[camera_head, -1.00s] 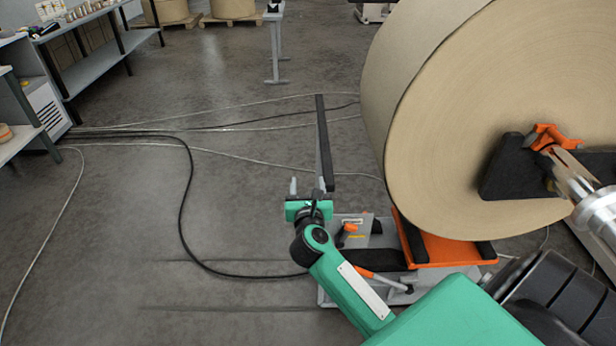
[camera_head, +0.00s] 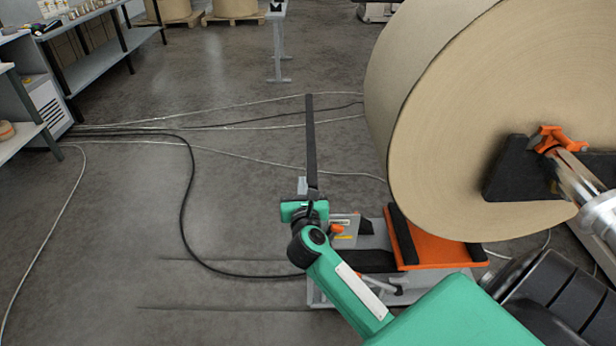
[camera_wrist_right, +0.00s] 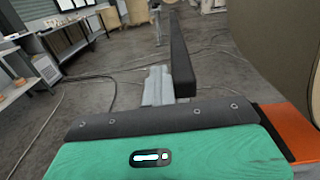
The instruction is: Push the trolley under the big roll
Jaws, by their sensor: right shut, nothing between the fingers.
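The trolley has an orange top (camera_head: 440,249) with black pads, a grey base and a long black handle bar (camera_head: 310,140). It stands at the lower middle in the head view, its top partly hidden by the big roll (camera_head: 480,110). The brown roll overlaps the top's right rear in the picture; any gap between them cannot be judged. My right gripper (camera_head: 302,186) is at the trolley's left end, beside the handle bar. In the right wrist view its shut, empty fingers (camera_wrist_right: 158,86) lie just left of the bar (camera_wrist_right: 181,55); contact is unclear. My left gripper is out of view.
An orange clamp (camera_head: 558,138) and silver shaft hold the roll's core. Black and pale cables (camera_head: 186,190) cross the floor at left, one reaching the trolley. Shelves (camera_head: 95,60) stand at upper left. A grey stand (camera_head: 278,45) is behind.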

